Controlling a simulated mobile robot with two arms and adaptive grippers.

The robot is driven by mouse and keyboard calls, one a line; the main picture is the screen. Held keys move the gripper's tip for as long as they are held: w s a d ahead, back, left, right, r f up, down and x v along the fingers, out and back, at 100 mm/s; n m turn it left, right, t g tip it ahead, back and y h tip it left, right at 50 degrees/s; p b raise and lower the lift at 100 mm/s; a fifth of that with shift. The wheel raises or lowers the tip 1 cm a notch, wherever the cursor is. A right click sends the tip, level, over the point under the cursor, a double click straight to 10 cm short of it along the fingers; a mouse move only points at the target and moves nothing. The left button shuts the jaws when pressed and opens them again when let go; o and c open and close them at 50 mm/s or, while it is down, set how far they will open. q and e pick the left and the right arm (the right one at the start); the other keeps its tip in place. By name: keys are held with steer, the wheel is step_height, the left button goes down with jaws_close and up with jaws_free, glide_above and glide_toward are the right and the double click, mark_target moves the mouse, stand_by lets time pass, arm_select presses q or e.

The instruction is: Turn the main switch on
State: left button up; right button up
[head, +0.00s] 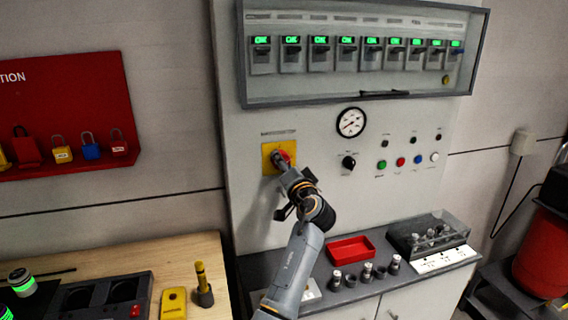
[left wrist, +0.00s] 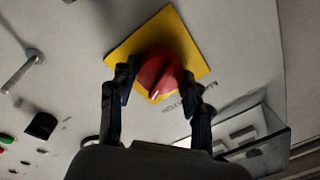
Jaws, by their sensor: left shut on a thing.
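The main switch is a red rotary knob (head: 288,153) on a square yellow plate (head: 267,160), mounted on the grey panel below the breaker box. My left gripper (head: 282,163) reaches up to it from below and covers part of it in the head view. In the left wrist view the red knob (left wrist: 165,68) sits between the two dark fingers of my left gripper (left wrist: 160,80), which is shut on it. A white mark shows at one end of the knob's ridge, toward the lower edge of the plate. My right gripper is not in view.
A breaker box (head: 360,92) with several green-lit breakers hangs above. A gauge (head: 351,122), a black selector (head: 349,162) and coloured buttons sit to the right. A red tray (head: 351,250) lies on the counter below. A red lock board (head: 65,90) hangs at left.

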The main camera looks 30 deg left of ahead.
arm_select(q)
steer(key=m+p, duration=0.2)
steer(key=m, duration=0.3)
steer(key=shift+a+r, duration=0.1)
steer(key=shift+r, duration=0.05)
steer(key=shift+m+t, duration=0.3)
stand_by(0.3)
steer(key=o, duration=1)
steer(key=shift+o, duration=0.8)
steer(key=shift+a+f, duration=0.1)
steer(key=shift+f, duration=0.1)
steer(key=shift+s+d, duration=0.1)
steer(key=shift+d, duration=0.1)
steer(key=r+v, duration=0.1)
steer(key=v, duration=1)
steer(key=shift+s+d+f, duration=0.25)
steer(key=shift+f, duration=0.15)
